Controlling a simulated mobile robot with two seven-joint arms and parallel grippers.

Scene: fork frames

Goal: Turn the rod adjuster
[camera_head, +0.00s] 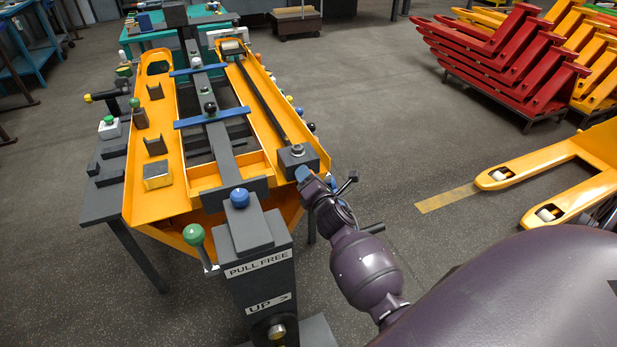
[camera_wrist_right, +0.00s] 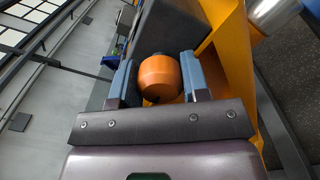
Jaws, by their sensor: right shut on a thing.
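The yellow fork frame (camera_head: 140,195) lies on a dark table. A dark rod (camera_head: 262,100) runs along its right fork to a grey block (camera_head: 297,158) at the near end. My right gripper (camera_head: 303,174) is at the near side of this block. In the right wrist view, its two blue-grey fingers (camera_wrist_right: 157,76) stand either side of an orange round knob (camera_wrist_right: 160,77) and are shut on it. The knob sits in front of a dark block face beside a yellow plate. In the head view the knob is hidden behind my gripper. My left gripper is not in view.
A dark post with a "PULL FREE" label (camera_head: 257,265) and a green-knobbed lever (camera_head: 194,236) stands close left of my right arm. Yellow pallet forks (camera_head: 530,172) lie at right; red frames (camera_head: 500,60) are stacked behind. Floor between is open.

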